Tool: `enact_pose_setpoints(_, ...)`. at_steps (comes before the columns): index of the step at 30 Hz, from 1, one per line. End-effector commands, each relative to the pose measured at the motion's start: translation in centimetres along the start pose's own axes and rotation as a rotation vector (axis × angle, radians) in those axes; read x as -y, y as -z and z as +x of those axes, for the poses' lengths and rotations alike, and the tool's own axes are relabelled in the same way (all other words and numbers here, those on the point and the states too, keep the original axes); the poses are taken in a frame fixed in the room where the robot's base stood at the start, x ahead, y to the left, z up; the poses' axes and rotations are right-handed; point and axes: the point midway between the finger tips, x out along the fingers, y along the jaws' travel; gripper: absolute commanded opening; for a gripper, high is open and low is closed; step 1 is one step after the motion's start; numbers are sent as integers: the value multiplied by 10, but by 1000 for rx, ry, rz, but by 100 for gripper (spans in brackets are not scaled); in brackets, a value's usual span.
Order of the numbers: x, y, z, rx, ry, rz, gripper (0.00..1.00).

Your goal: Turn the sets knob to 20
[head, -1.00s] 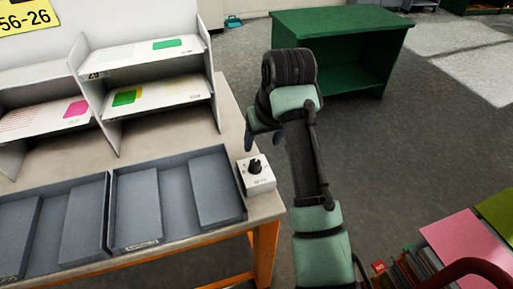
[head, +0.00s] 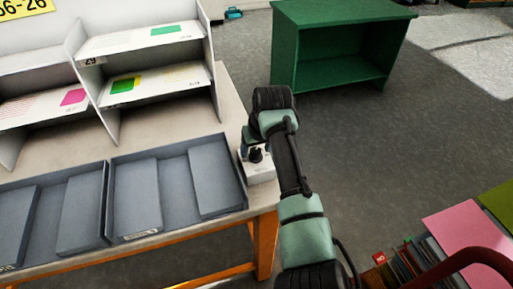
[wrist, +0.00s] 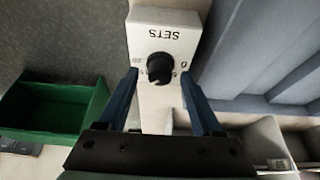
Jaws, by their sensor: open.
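The sets knob (wrist: 160,68) is a round black knob on a white box (wrist: 163,20) marked SETS. In the head view the knob (head: 256,155) sits on the box (head: 260,174) at the table's right edge. My gripper (wrist: 160,78) is open, its two blue fingers apart on either side of the knob in the wrist view. I cannot tell how far above the knob the fingertips are. My arm partly hides the box in the head view.
Grey trays (head: 180,190) stand close to the left of the box on the table (head: 232,105). White shelves (head: 140,62) stand behind them. A green cabinet (head: 340,45) is on the floor beyond. The floor right of the table is clear near the box.

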Motion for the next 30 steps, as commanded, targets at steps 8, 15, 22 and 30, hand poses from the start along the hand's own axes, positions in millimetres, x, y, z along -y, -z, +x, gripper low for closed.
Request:
enact_pose_setpoints(8, 0, 0, 0, 0, 0, 0, 45)
enact_pose_setpoints(15, 0, 0, 0, 0, 0, 0, 2)
enact_pose_setpoints(22, 0, 0, -1, 0, -1, 3, 0)
enact_pose_setpoints(30, 1, 1, -3, 0, -28, 71, 0)
